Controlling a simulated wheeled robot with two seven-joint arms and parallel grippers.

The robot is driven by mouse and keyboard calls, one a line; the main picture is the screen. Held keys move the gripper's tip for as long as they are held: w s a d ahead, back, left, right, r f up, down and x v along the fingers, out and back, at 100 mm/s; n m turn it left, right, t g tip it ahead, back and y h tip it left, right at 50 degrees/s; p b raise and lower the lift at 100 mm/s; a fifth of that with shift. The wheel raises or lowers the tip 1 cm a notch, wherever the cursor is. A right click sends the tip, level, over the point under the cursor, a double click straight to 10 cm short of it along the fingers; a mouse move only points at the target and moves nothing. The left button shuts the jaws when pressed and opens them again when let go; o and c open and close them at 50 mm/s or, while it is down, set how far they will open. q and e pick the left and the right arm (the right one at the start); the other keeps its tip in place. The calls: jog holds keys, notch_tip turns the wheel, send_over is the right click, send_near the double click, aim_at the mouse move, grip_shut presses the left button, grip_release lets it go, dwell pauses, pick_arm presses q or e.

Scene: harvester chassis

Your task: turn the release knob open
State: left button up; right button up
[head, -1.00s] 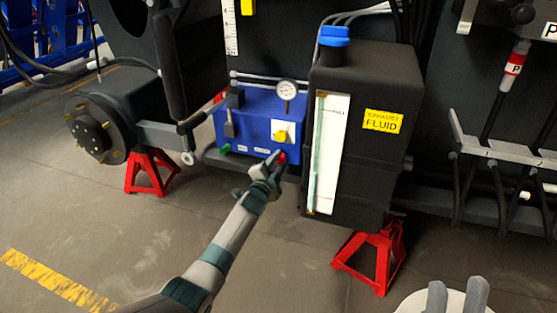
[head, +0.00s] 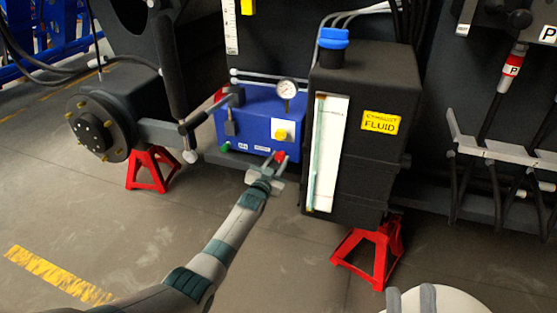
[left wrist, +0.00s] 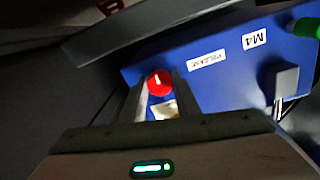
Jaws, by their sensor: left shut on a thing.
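The release knob (head: 280,157) is small and red, low at the right of the blue box's front. In the left wrist view the red knob (left wrist: 159,82) carries a white line pointing roughly up in the picture. My left gripper (head: 275,164) is shut on the knob, with one finger on each side of it in the left wrist view. The label "RELEASE" (left wrist: 206,60) is beside it on the blue face. My right gripper (head: 410,299) shows at the bottom edge, its two fingers apart and nothing visible between them.
The blue box (head: 245,125) bears a gauge (head: 287,89), a yellow button (head: 280,134) and a green knob (head: 224,147). A black fluid tank (head: 375,160) stands close on the right. Red stands (head: 152,170) are below. The floor in front is open.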

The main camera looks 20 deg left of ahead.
pick_arm(q)
jog(key=shift+f+n, duration=0.15)
jog(key=shift+n, duration=0.25)
pick_arm(e)
jog(key=shift+f, duration=0.1)
pick_arm(q)
jog(key=o, duration=1)
jog(key=shift+o, duration=0.2)
jog(key=shift+s, duration=0.2)
pick_arm(e)
jog(key=shift+w+a, duration=0.1)
pick_arm(q)
jog(key=shift+s+p, duration=0.25)
jog(key=shift+p, duration=0.05)
jog(key=shift+s, duration=0.3)
jog(key=s+a+p, duration=0.1)
jog(key=s+p, duration=0.3)
jog(key=s, duration=1.2)
jog(key=shift+p, duration=0.4)
pick_arm(e)
jog(key=w+a+f+g+h, duration=0.1)
jog(key=w+f+g+h, duration=0.1)
jog(key=f+g, duration=0.8)
jog(key=shift+w+f+h, duration=0.4)
jog(key=shift+w+f, duration=0.25)
jog(key=shift+f, duration=1.95)
